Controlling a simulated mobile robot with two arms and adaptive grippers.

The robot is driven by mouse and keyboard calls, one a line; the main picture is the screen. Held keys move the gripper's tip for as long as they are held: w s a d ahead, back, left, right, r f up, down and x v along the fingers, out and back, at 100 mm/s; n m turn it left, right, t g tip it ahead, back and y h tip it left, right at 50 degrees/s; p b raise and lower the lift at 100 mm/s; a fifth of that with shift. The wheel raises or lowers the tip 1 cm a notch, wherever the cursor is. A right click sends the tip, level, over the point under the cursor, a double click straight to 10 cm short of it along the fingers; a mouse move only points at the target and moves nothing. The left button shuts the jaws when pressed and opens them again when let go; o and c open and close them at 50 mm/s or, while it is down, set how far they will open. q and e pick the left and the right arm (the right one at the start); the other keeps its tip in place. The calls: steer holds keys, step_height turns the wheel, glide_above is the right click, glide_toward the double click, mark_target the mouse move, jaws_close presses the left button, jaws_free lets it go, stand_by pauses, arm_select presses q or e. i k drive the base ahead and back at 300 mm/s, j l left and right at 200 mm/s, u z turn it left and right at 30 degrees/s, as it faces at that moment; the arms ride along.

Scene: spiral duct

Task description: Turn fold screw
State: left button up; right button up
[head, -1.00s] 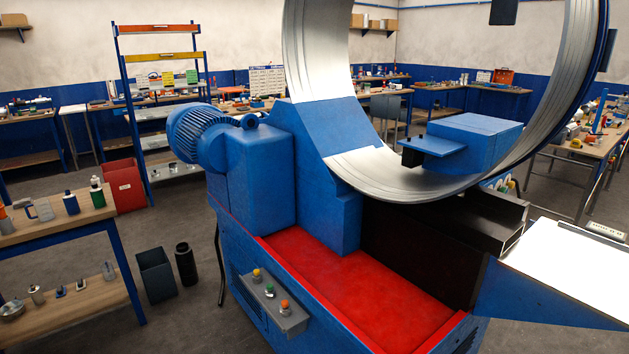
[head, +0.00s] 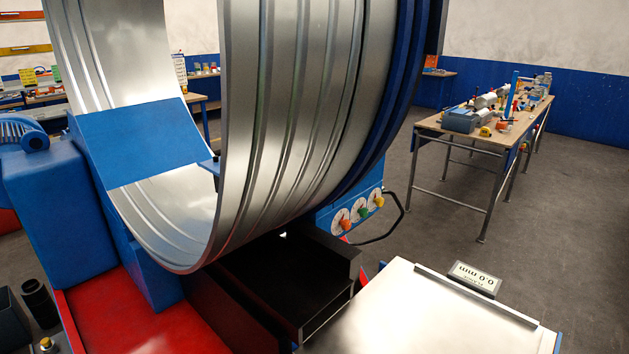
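The spiral duct machine fills the left and middle of the head view. A large ribbed metal duct ring (head: 290,130) stands upright on it. I cannot tell which part is the fold screw. A small display (head: 474,279) reads 0.0 mm, upside down, at the edge of a pale flat table (head: 420,315). Neither of my grippers is in view.
A dark open chute (head: 280,275) lies below the ring, beside a red tray (head: 140,315). A black cable (head: 398,225) loops beside the dials. A workbench (head: 470,140) with tools stands at the back right. The floor (head: 540,235) at right is clear.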

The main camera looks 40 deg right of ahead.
mark_target(364, 211)
steer(key=l+u, duration=0.1)
steer(key=l, duration=0.35)
steer(key=l+u, duration=0.1)
steer(key=l, duration=0.35)
steer(key=k+l+u, duration=0.1)
steer(key=l, duration=0.3)
steer(key=k+l+u, duration=0.1)
steer(key=l, duration=0.35)
steer(key=k+l+u, duration=0.1)
steer(key=l, duration=0.35)
steer(key=k+l+u, duration=0.1)
steer(key=l, duration=0.3)
steer(key=k+l+u, duration=0.1)
steer(key=l, duration=0.3)
steer(key=l+u, duration=0.2)
steer(key=l, duration=0.8)
steer(key=l+u, duration=0.25)
steer(key=l, duration=0.8)
steer(key=l+u, duration=0.2)
steer(key=l, duration=0.8)
